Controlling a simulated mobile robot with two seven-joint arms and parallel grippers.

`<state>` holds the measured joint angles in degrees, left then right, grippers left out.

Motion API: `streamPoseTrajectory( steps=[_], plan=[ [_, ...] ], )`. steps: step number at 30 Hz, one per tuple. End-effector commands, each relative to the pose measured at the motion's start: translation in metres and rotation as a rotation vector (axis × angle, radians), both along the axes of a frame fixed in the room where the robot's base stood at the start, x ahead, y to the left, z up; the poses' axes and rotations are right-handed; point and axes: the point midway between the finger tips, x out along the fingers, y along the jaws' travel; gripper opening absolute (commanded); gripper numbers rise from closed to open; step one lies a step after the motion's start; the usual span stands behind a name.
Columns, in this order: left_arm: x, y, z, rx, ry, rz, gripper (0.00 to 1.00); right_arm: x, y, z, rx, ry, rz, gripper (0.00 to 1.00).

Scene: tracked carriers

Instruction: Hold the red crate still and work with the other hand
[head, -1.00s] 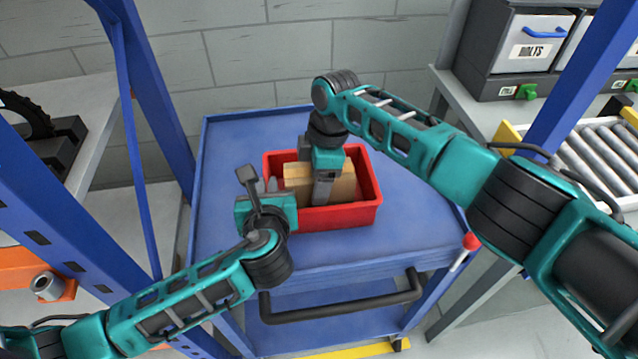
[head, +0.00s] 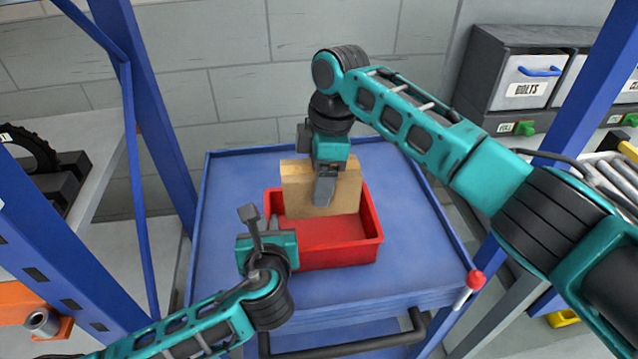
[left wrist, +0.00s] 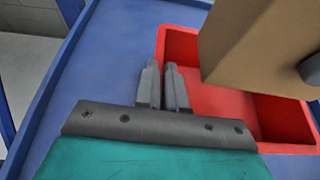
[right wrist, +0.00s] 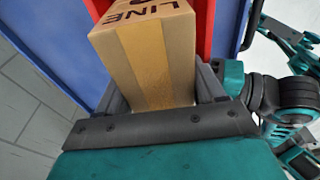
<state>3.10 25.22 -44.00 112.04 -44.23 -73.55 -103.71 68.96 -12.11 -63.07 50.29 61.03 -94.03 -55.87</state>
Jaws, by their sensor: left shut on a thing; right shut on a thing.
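The red crate (head: 345,252) sits on the blue cart top, and its visible floor is bare. My left gripper (head: 272,222) is shut on the crate's left wall; its two fingers (left wrist: 164,88) straddle the rim in the left wrist view. My right gripper (head: 325,190) is shut on a cardboard box (head: 346,188) and holds it over the back part of the crate. The box looks raised, with its lower edge inside the crate's outline in the head view. In the right wrist view the box (right wrist: 150,60) is between both fingers and shows printed letters, "LINE".
The blue cart top (head: 225,185) has free room around the crate. A red-capped post (head: 475,280) stands at its front right corner. Blue rack posts (head: 160,120) rise on the left and right. Grey bins marked "BOLTS" (head: 525,88) stand at the back right.

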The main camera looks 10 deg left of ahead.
Motion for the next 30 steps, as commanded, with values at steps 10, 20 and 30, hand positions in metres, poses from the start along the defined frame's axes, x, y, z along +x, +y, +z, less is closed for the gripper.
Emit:
streamPoseTrajectory(
  steps=[10,20,30],
  plan=[
    [0.000,0.000,0.000,0.000,0.001,0.000,0.28,0.000,0.001,0.001,0.003,-0.002,0.001,0.11],
    [0.000,0.000,0.000,0.000,0.001,0.000,0.39,0.000,0.001,0.001,0.003,-0.002,0.002,0.11],
    [-0.033,-0.014,0.014,-0.002,0.002,-0.003,0.39,0.000,0.001,0.001,0.003,-0.002,0.002,0.11]
  ],
)
